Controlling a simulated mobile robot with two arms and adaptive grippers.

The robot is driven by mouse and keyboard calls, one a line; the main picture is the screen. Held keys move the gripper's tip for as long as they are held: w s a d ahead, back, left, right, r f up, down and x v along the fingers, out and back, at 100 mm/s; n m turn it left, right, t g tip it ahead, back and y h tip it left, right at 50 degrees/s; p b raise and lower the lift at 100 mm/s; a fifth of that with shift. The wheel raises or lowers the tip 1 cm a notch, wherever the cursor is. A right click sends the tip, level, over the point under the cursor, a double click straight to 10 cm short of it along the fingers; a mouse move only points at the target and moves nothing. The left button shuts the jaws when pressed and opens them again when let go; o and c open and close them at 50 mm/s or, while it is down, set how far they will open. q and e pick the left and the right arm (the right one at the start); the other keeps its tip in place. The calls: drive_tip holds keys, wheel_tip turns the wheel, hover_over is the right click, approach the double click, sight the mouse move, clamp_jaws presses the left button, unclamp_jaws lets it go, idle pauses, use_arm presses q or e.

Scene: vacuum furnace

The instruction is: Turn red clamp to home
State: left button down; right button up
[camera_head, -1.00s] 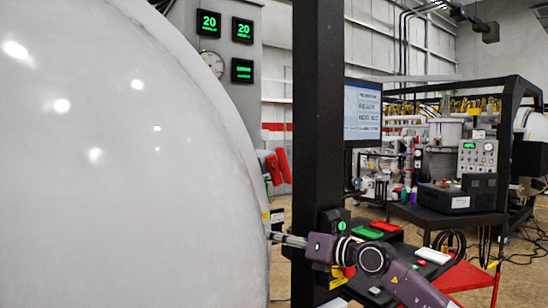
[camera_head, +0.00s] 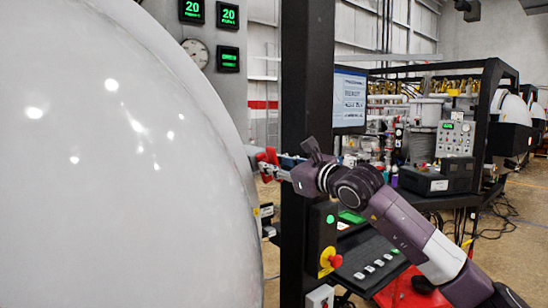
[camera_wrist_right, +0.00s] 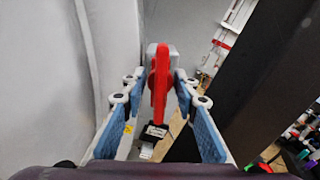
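The red clamp (camera_head: 268,158) is at the right edge of the big white dome, and my right gripper partly covers it in the head view. In the right wrist view the red clamp (camera_wrist_right: 160,75) stands upright in front of a grey block, between the two fingers. My right gripper (camera_wrist_right: 159,84) is open around it, with a finger on each side and small gaps showing. In the head view the right gripper (camera_head: 277,168) reaches the clamp from the right, past the black post. My left gripper is not in view.
The white dome (camera_head: 120,150) fills the left of the head view. A black post (camera_head: 305,80) stands close behind my right wrist. A red emergency button (camera_head: 335,261) and a black panel (camera_head: 375,265) are below my arm. A monitor (camera_head: 349,98) is behind.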

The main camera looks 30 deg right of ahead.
drive_tip(key=shift+w+d, duration=0.1)
drive_tip(key=shift+w, duration=0.05)
drive_tip(key=shift+c, duration=0.7)
clamp_jaws()
drive_tip(key=m+b, duration=0.1)
drive_tip(key=b, duration=0.1)
drive_tip(key=m+b, duration=0.2)
drive_tip(key=shift+f, duration=0.25)
drive_tip(key=m+b, duration=0.2)
drive_tip(key=m, duration=0.1)
drive_tip(key=shift+r+m, duration=0.1)
drive_tip(key=shift+m, duration=0.3)
drive_tip(key=m+b, duration=0.2)
drive_tip(key=m, duration=0.3)
drive_tip(key=m+b, duration=0.1)
drive_tip(key=m, duration=0.5)
drive_tip(key=shift+d, duration=0.1)
drive_tip(key=shift+r+m, duration=0.1)
drive_tip(key=shift+m, duration=0.2)
